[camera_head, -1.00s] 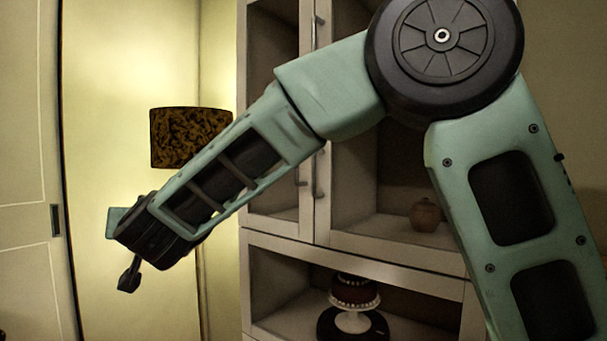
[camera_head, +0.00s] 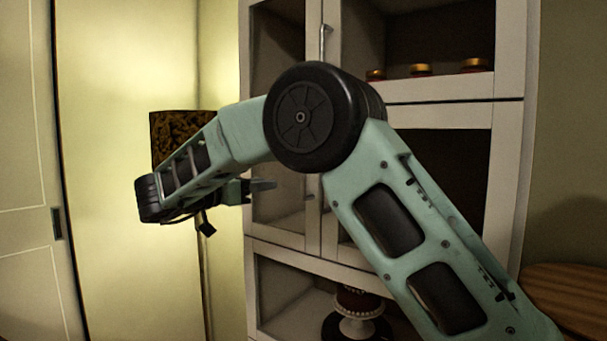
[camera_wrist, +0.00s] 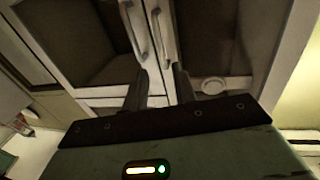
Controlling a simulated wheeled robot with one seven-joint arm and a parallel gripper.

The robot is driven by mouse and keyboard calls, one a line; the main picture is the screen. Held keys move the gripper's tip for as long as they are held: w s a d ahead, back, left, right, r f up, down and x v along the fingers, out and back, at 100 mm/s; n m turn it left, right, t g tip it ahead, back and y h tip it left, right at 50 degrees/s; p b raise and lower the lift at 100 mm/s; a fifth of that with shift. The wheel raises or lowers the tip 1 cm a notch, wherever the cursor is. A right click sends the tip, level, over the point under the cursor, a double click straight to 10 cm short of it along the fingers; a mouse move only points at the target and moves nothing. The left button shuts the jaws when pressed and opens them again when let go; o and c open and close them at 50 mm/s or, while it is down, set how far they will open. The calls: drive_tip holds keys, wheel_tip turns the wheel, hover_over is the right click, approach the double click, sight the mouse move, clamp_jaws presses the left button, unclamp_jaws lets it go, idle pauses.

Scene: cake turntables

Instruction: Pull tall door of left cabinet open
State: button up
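A tall pale cabinet (camera_head: 510,60) with dark-paned doors stands ahead. Its narrow left door (camera_head: 284,238) and wider right door meet at a centre stile, and both look shut. One upright bar handle (camera_head: 324,42) shows high at the seam; the lower handles are mostly hidden behind my arm. My gripper (camera_head: 270,186) is in front of the narrow left door and points right. In the wrist view my gripper (camera_wrist: 160,85) is open and empty, with two bar handles, one left (camera_wrist: 134,30) and one right (camera_wrist: 160,36), beyond its fingertips. Neither handle is clearly between the fingers.
A dark-shaded lamp (camera_head: 172,128) stands left of the cabinet, behind my forearm. A cake on a stand (camera_head: 356,312) sits in the lower open shelf. Several gold-lidded jars (camera_head: 420,70) are on an upper shelf. A round wooden top (camera_head: 570,290) is at lower right.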

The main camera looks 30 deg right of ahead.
sight(302, 178)
drive_tip(key=d+p, duration=0.1)
drive_tip(key=d, duration=0.2)
drive_tip(key=w+d+p, duration=0.1)
drive_tip(key=d, duration=0.3)
drive_tip(key=d+p, duration=0.2)
drive_tip(key=d, duration=0.2)
drive_tip(key=shift+w+d+r, duration=0.1)
drive_tip(key=shift+w+d, duration=0.1)
drive_tip(key=shift+w, duration=0.15)
drive_tip(key=shift+w+d, duration=0.15)
drive_tip(key=shift+d, duration=0.6)
clamp_jaws()
